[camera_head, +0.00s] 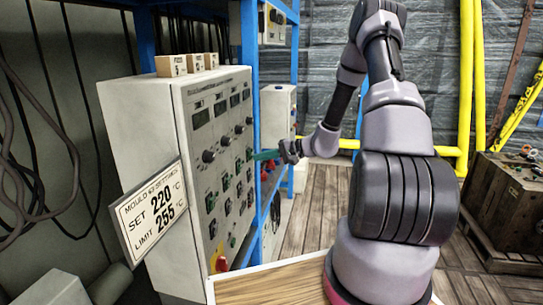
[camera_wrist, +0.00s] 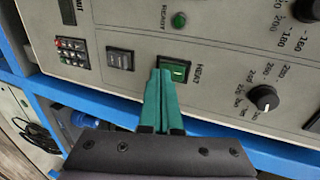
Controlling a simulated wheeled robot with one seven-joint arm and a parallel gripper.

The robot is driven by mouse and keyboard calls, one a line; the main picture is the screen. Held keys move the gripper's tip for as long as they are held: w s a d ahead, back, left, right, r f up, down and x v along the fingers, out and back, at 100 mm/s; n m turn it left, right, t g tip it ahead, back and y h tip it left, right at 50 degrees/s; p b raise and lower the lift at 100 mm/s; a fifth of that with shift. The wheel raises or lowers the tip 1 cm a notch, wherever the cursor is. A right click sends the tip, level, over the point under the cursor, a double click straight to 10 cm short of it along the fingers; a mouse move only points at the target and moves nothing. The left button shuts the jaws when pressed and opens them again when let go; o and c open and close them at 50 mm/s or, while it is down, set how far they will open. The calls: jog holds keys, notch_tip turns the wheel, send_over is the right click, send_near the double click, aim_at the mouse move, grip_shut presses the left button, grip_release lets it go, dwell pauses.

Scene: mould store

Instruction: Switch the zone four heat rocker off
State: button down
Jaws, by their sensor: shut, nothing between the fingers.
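The control cabinet (camera_head: 190,110) stands at the left in the head view, its panel set with displays, knobs and rockers. In the wrist view a green lit rocker (camera_wrist: 175,70) marked HEAT sits on the panel (camera_wrist: 225,60). My gripper (camera_wrist: 161,72) is shut and empty, its teal fingertips right at the rocker's left part, covering some of it. I cannot tell whether they touch it. The head view shows my gripper (camera_head: 258,156) at the panel's right edge. The zone number of this rocker is not readable.
Near the rocker are a dark switch (camera_wrist: 120,56), a keypad (camera_wrist: 72,52), a green READY lamp (camera_wrist: 179,20) and a black knob (camera_wrist: 264,98). A red emergency button (camera_head: 221,264) sits low on the cabinet. Blue shelf posts (camera_head: 250,60) stand close beside my gripper.

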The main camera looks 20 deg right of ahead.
jog(key=shift+w+a, duration=0.15)
jog(key=shift+a, duration=0.1)
jog(key=shift+f, duration=0.15)
